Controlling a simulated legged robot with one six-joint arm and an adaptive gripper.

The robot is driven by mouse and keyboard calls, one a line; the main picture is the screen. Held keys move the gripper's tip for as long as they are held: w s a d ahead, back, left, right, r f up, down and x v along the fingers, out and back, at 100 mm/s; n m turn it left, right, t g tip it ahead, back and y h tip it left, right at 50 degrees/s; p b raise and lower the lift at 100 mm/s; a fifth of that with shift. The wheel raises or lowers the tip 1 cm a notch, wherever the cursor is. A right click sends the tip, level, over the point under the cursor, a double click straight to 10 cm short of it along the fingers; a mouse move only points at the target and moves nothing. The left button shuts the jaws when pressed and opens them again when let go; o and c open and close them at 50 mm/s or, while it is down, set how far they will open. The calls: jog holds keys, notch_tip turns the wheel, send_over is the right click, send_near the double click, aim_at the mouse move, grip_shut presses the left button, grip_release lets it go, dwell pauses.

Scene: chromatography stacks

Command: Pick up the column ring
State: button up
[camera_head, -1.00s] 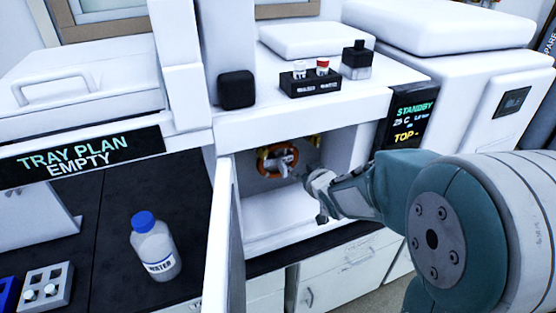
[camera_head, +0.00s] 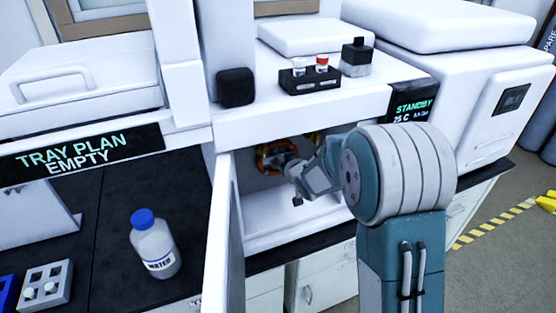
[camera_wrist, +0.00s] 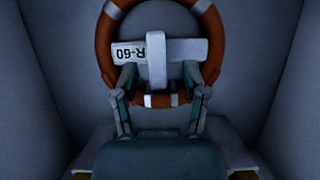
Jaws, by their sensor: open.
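My gripper (camera_wrist: 158,80) is open inside the compartment. In the wrist view its two fingers are on either side of the white upright of the crosspiece, near the ring's lower part. I cannot tell whether they touch it. In the head view my gripper and arm hide much of the ring.
The open compartment door (camera_head: 222,230) stands to the left of my arm. The compartment's walls and floor (camera_head: 265,228) are close around the gripper. A vial rack (camera_head: 310,80) and a dark-capped bottle (camera_head: 356,58) stand on top. A blue-capped water bottle (camera_head: 153,248) stands on the left bench.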

jog(key=shift+w+a+f, duration=0.2)
jog(key=shift+w+f, duration=0.05)
jog(key=shift+w, duration=0.3)
grip_shut()
jog(key=shift+r, duration=0.1)
